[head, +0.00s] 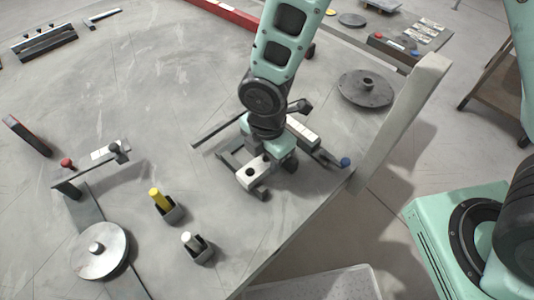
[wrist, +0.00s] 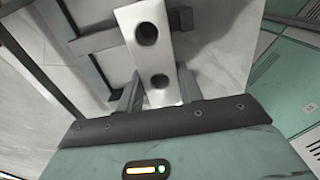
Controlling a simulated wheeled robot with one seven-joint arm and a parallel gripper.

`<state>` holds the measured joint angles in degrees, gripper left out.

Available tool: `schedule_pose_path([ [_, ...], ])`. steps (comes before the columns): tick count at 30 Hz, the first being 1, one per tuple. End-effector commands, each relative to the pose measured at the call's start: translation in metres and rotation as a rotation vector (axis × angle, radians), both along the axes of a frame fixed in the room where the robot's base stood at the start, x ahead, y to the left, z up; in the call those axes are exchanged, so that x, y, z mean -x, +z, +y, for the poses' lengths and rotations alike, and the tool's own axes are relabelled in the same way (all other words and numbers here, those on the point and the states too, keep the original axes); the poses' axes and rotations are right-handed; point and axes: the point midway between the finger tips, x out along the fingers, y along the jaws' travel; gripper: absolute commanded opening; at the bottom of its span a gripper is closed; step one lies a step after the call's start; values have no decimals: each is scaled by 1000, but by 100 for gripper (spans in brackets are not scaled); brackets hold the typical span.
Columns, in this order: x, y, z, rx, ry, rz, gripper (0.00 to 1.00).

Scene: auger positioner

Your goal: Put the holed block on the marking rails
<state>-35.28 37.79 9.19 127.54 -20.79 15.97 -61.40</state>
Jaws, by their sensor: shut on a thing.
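The holed block (head: 253,178) is a pale bar with round dark holes, low over the table near its front edge. In the wrist view the holed block (wrist: 152,40) shows two holes and lies lengthwise between the fingers. My gripper (head: 272,160) is shut on it; it also shows in the wrist view (wrist: 159,90). A dark grey frame of bars, seemingly the marking rails (head: 229,160), is beside and partly below the block. The frame's bars also show in the wrist view (wrist: 92,42). My gripper hides part of the frame, and I cannot tell whether the block touches it.
A blue knob (head: 345,162) sticks out right of the frame. A grey flanged disc (head: 366,88) lies behind it. A yellow-topped peg (head: 160,198), a pale-topped peg (head: 191,241) and a round metal disc (head: 100,250) stand left. The table between is clear.

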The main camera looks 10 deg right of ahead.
Motion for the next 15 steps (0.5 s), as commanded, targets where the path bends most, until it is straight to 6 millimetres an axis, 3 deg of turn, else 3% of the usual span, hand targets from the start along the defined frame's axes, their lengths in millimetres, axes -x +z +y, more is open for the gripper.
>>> schedule_pose_path([
  [1,-1,-2,0,-1,0,-2,0],
  [2,0,-1,0,0,0,0,44],
  [3,0,-1,0,0,0,0,56],
  [15,0,6,0,-1,0,-1,58],
])
